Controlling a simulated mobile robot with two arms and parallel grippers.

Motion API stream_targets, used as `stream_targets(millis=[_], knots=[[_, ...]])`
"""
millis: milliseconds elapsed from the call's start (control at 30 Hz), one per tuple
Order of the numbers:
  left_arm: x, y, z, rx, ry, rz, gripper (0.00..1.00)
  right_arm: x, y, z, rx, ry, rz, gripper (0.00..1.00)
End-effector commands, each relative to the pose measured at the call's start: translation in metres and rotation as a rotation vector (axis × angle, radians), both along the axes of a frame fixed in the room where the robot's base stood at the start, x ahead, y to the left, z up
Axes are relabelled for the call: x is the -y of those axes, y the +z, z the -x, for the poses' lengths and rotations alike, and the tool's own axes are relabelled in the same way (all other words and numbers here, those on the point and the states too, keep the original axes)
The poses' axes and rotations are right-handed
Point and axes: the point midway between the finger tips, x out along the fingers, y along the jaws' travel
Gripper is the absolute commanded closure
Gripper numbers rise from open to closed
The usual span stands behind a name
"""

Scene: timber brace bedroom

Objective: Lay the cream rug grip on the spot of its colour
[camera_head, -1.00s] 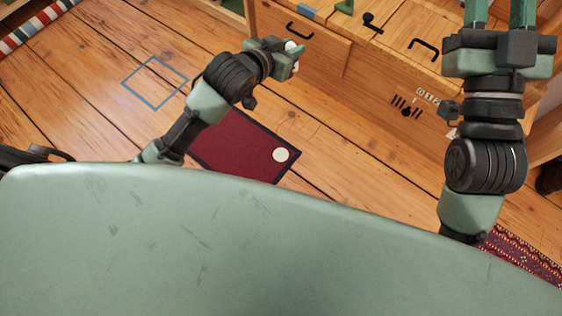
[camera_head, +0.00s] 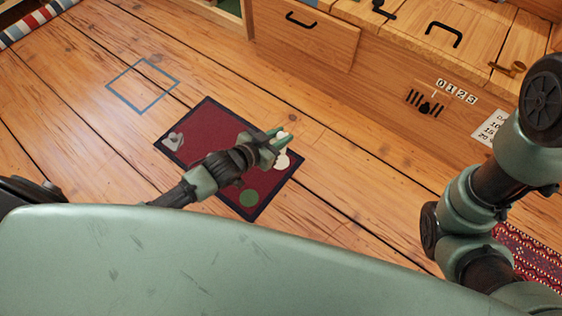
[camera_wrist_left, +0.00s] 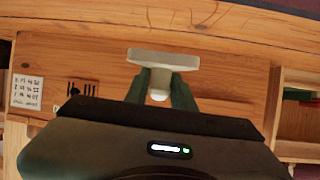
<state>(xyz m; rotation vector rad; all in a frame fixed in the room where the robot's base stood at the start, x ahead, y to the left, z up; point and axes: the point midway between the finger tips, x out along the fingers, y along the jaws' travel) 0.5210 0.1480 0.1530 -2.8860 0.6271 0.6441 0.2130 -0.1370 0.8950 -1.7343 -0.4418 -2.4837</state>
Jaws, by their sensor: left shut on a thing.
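My left gripper (camera_head: 277,139) is shut on the cream rug grip (camera_head: 283,134), which is small and pale between the green fingertips. In the left wrist view the rug grip (camera_wrist_left: 163,60) shows as a flat pale plate with a round knob between the fingers. The dark red mat (camera_head: 208,122) with a navy border lies on the floor under my left arm. The round cream spot (camera_head: 282,163) is near its right corner, just below the gripper in the picture. The height above the mat cannot be told. My right gripper is out of view.
A green spot (camera_head: 249,198) is at the mat's near edge, and a grey piece (camera_head: 173,141) lies at its left corner. A blue square outline (camera_head: 143,86) marks the bare floor. A wooden drawer unit (camera_head: 370,75) stands behind.

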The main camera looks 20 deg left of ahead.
Motion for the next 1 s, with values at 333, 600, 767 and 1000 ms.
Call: stream_targets(millis=[333, 600, 767, 1000], knots=[[0.000, -0.072, 0.000, 0.001, 0.000, 0.000, 1.00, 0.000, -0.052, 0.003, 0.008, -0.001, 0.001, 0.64], [0.000, -0.093, 0.000, 0.000, 0.000, -0.001, 1.00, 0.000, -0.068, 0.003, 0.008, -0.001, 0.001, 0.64], [0.001, -0.118, 0.000, 0.001, -0.001, 0.000, 1.00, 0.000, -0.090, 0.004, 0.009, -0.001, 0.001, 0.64], [0.000, -0.117, 0.000, 0.001, 0.000, 0.000, 1.00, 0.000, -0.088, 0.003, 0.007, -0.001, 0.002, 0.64]])
